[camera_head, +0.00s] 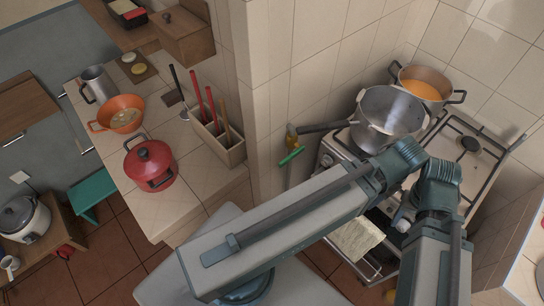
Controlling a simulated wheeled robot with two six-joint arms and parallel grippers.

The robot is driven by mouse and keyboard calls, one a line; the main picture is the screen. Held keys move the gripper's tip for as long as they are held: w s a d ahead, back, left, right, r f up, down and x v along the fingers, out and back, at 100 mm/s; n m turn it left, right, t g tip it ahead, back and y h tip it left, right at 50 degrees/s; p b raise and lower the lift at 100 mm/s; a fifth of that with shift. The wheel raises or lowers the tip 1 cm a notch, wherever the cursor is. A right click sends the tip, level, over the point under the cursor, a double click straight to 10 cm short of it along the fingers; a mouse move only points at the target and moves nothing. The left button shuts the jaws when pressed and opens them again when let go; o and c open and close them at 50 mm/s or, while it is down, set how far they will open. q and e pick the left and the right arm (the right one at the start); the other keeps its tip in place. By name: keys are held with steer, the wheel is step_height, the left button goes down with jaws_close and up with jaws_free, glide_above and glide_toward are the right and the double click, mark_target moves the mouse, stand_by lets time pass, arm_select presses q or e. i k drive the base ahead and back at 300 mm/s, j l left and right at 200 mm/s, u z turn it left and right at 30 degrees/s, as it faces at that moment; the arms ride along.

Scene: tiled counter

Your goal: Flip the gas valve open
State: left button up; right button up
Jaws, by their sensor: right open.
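The gas valve (291,155) is on the tiled wall left of the stove, with a green lever below a small brass-yellow body. The lever slants up to the right and lies roughly across the short upright body. My right arm crosses the lower middle of the view, passing in front of the stove. Its long link runs just below the valve, apart from it in the picture, and its forearm leaves at the bottom edge. No fingertips of either gripper show. My left arm is not seen.
The stove (489,152) carries a grey pot (391,112) and a pot with orange contents (424,88). A towel (355,238) hangs at the stove front. The left counter holds a red pot (150,166) and a utensil box (221,150).

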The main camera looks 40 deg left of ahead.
mark_target(300, 148)
steer(key=u, duration=1.25)
